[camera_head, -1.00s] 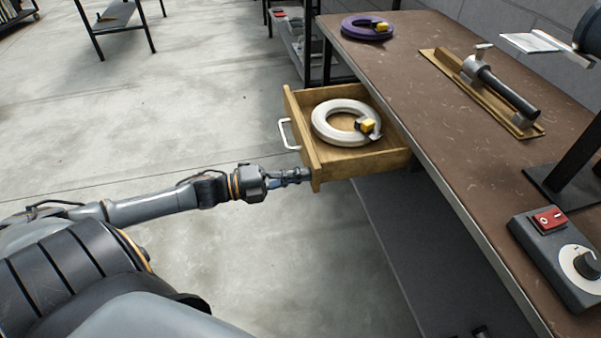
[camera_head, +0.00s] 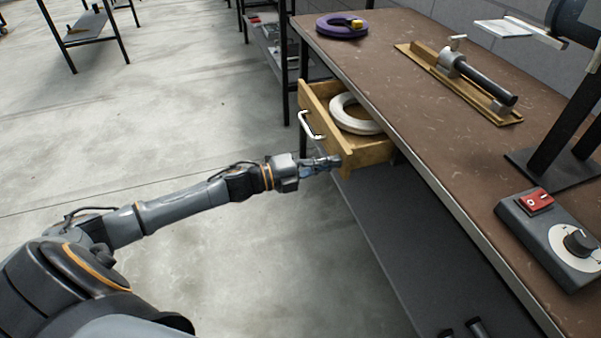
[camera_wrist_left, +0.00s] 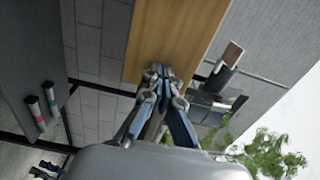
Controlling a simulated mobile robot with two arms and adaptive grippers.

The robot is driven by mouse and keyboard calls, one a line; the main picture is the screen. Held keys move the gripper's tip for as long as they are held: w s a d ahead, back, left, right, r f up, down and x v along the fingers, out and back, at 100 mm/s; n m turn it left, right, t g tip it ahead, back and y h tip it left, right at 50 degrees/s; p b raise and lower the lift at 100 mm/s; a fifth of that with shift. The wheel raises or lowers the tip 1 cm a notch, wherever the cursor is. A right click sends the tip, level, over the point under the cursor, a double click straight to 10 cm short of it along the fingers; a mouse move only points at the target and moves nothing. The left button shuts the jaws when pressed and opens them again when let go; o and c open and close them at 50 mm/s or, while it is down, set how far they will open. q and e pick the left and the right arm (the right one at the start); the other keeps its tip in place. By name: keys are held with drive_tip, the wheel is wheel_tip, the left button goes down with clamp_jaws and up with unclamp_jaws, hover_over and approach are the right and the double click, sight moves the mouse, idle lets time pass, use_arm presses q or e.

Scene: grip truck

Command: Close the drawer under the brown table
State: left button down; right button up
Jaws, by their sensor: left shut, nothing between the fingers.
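The wooden drawer (camera_head: 312,97) under the brown table (camera_head: 440,105) is partly open, its front standing out from the table edge. A white handle (camera_head: 311,125) is on its front. A white ring-shaped roll (camera_head: 350,118) lies inside, partly hidden under the tabletop. My left gripper (camera_head: 333,162) is shut and empty, its fingertips at the near lower end of the drawer front. In the left wrist view the shut fingertips (camera_wrist_left: 157,72) are against or very close to the wooden front (camera_wrist_left: 170,35); exact contact is hard to tell. My right gripper is not in view.
On the tabletop are a purple roll (camera_head: 341,25), a metal clamp tool (camera_head: 460,75) and a grey control box (camera_head: 550,238) with a red switch. A dark lower shelf (camera_head: 410,240) runs under the table.

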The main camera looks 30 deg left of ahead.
sight(373, 161)
use_arm(q)
drive_tip(key=x, duration=1.2)
drive_tip(key=shift+d, duration=0.1)
drive_tip(key=shift+w+r, duration=0.1)
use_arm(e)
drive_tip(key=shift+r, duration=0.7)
use_arm(q)
drive_tip(key=shift+r, duration=0.1)
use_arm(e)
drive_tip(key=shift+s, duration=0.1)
